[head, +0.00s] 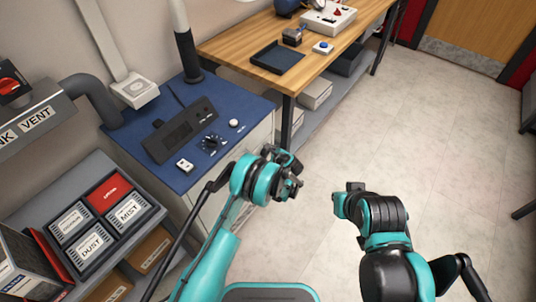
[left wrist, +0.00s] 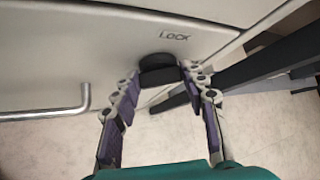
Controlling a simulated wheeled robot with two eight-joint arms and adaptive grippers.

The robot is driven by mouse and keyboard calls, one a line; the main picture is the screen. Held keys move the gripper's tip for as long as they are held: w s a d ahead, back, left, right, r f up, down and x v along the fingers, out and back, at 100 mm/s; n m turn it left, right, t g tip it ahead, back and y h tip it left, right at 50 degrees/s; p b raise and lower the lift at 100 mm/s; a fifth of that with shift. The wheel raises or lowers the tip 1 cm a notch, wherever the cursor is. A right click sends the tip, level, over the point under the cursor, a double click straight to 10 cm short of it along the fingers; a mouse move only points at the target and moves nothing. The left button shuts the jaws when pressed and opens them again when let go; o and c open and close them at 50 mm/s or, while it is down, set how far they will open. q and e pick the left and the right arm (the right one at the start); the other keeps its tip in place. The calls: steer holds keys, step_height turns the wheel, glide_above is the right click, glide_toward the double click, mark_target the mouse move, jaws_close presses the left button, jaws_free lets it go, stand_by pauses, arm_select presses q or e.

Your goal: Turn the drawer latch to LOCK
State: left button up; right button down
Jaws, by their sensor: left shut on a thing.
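The drawer latch is a dark, thick knob (left wrist: 158,70) on the light drawer front (left wrist: 70,60). The word LOCK (left wrist: 174,36) is printed beside it, up and to the right in the left wrist view. My left gripper (left wrist: 161,76) is shut on the latch, with a finger on either side of it. In the head view my left gripper (head: 287,174) is at the cabinet's front and hides the latch. Which way the latch points is hard to tell. My right gripper (head: 343,198) hangs over open floor, away from the cabinet; its fingers are unclear.
A metal drawer handle (left wrist: 60,114) is left of the latch. A dark table leg (left wrist: 265,65) stands close on the right. Above the drawer is a blue worktop (head: 245,105) with a control panel (head: 180,130).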

arm_select(q)
steer(key=t, duration=0.1)
steer(key=n+t+h, duration=0.1)
steer(key=n+t, duration=0.1)
steer(key=shift+s+a+f+t+h, duration=0.2)
steer(key=shift+f+t+h, duration=0.1)
steer(key=shift+t, duration=0.1)
steer(key=o, duration=1.2)
steer(key=shift+c, duration=0.2)
steer(key=shift+r, duration=0.15)
step_height(320, 180, up, 10)
steer(key=shift+d+f, duration=0.1)
